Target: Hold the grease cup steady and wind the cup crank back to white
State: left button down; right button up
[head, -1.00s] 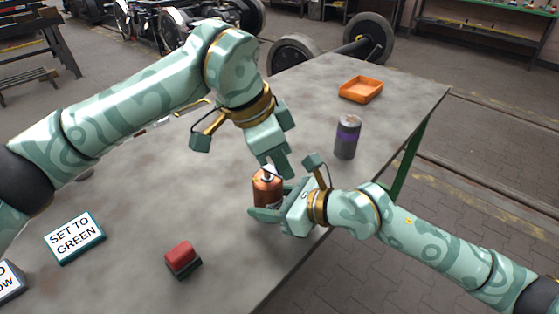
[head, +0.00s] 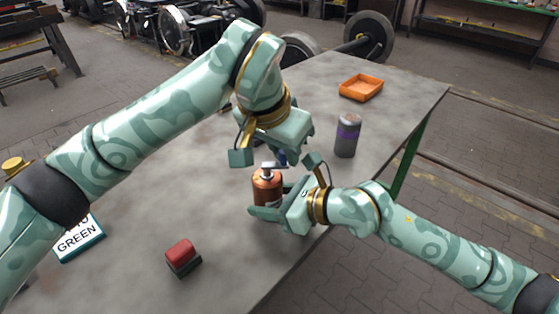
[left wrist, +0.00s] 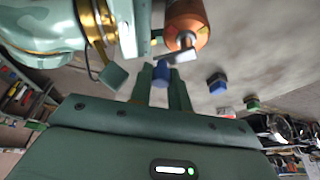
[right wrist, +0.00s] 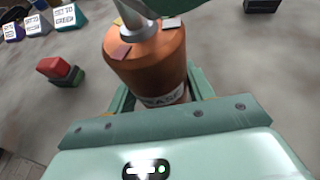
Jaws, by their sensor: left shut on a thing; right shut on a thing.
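The copper grease cup (head: 266,188) stands upright near the table's right edge. My right gripper (head: 270,210) is shut around its body, which also fills the middle of the right wrist view (right wrist: 150,70). The silver cup crank (head: 270,166) sits on top, its arm pointing right in the head view. My left gripper (head: 283,156) is shut on the crank's blue knob (left wrist: 160,72), seen between its fingertips in the left wrist view. Coloured marks, one orange-red (right wrist: 121,50) and one pale (right wrist: 172,22), show on the cup's top. I cannot tell which mark the crank points to.
A red-topped block (head: 181,253) lies left of the cup. A grey can with a purple band (head: 347,136) and an orange tray (head: 361,87) stand behind, to the right. A "GREEN" sign (head: 80,240) is partly behind my left arm.

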pick_arm(q)
jog(key=shift+f, duration=0.15)
jog(key=c, duration=1.3)
grip_release()
jog(key=shift+o, duration=0.3)
